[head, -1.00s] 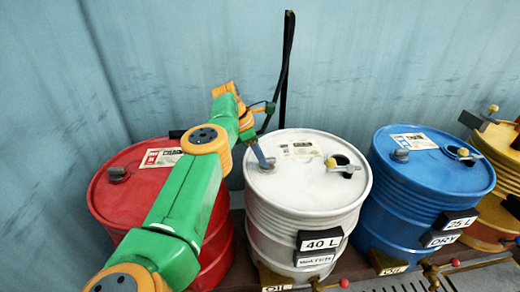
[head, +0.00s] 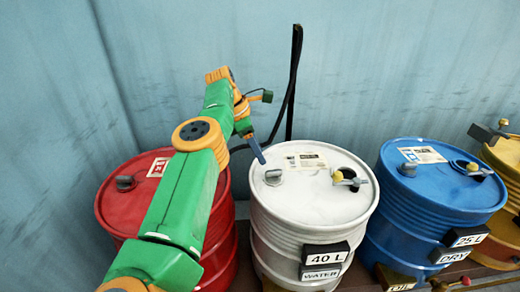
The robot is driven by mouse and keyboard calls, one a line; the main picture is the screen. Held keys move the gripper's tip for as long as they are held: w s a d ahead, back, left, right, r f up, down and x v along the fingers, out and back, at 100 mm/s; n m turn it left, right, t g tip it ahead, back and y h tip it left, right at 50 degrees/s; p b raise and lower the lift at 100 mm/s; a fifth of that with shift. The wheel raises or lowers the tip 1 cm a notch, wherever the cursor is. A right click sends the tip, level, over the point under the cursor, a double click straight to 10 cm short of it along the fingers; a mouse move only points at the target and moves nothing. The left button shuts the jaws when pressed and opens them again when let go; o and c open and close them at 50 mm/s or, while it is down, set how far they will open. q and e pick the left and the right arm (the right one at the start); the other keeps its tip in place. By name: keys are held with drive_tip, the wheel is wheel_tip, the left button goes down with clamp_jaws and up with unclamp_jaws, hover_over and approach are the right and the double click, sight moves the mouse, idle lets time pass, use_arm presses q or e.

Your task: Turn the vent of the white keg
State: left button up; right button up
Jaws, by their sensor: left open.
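The white keg (head: 310,205) stands upright in the middle of the head view, with labels reading 40 L and WATER on its front. Its grey vent cap (head: 273,177) sits on the left part of the lid. My left gripper (head: 261,158) comes over the lid's far left edge, its blue-grey tip just behind and above the cap, with a small gap showing between them. It is open and appears empty; one finger hides the other. My right gripper is not in view.
The white lid also has a dark opening with a yellow-knobbed lever (head: 348,180) at right. A red keg (head: 118,205) stands left, partly behind my left arm. A blue keg (head: 430,195) and a yellow keg (head: 505,157) stand right. A blue-grey wall (head: 380,70) is close behind.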

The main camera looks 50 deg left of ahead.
sight(274, 171)
use_arm(q)
drive_tip(key=o, duration=0.4)
drive_tip(key=shift+w+f, duration=0.1)
drive_tip(key=shift+f, duration=0.05)
drive_tip(key=shift+c, duration=0.2)
drive_tip(key=o, duration=0.3)
drive_tip(key=shift+w+d+f+n+y+b, duration=0.1)
drive_tip(key=shift+d+f+n+y+b, duration=0.15)
drive_tip(key=shift+f+n+b, duration=0.5)
drive_tip(key=shift+o, duration=0.3)
drive_tip(key=n+y+b, duration=0.1)
drive_tip(key=n, duration=0.1)
drive_tip(key=d+n+g+b, duration=0.1)
drive_tip(key=n, duration=0.2)
drive_tip(key=w+f+n+y+b, duration=0.1)
drive_tip(key=n, duration=0.1)
drive_tip(key=shift+d+n+g+y+b, duration=0.25)
drive_tip(key=shift+n+g+y+b, duration=0.05)
drive_tip(key=shift+n+y+b, duration=0.05)
drive_tip(key=d+r+n+y+b, duration=0.2)
drive_tip(key=d+n+y, duration=0.1)
drive_tip(key=n, duration=0.6)
drive_tip(key=x, duration=0.3)
drive_tip(key=w+x, duration=0.1)
drive_tip(key=x, duration=0.2)
drive_tip(key=shift+w+f, duration=0.1)
drive_tip(key=shift+c, duration=0.2)
